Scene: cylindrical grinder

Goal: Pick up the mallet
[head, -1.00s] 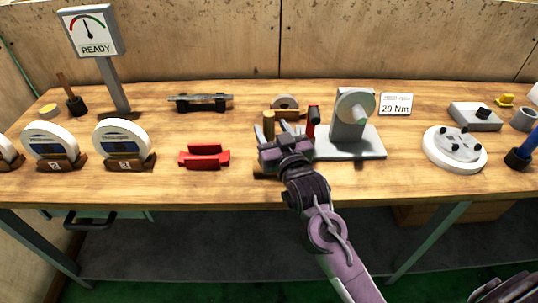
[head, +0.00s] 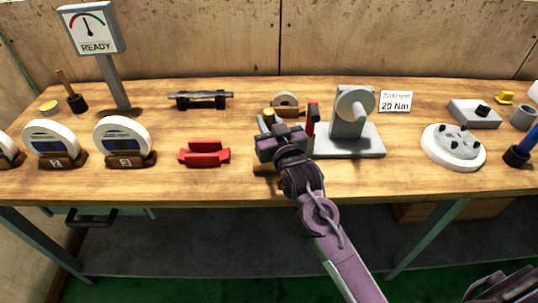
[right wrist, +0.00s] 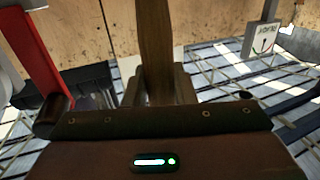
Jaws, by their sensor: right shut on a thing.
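The mallet's wooden handle (head: 269,112) stands up just behind my right gripper (head: 268,124), near the middle of the bench. A brown block that looks like its head shows below the gripper, at the bench's front part. In the right wrist view, the wooden handle (right wrist: 153,40) rises between the two fingers of the right gripper (right wrist: 156,88), which are shut on it. The gripper hides most of the mallet in the head view. I cannot tell whether it touches the bench. My left gripper is not in view.
A grey stand with a wheel (head: 348,130) and a red upright part (head: 312,119) are close on the right. A red cradle (head: 204,153) lies to the left. A small wooden block with a ring (head: 286,103) is behind. The bench between cradle and gripper is clear.

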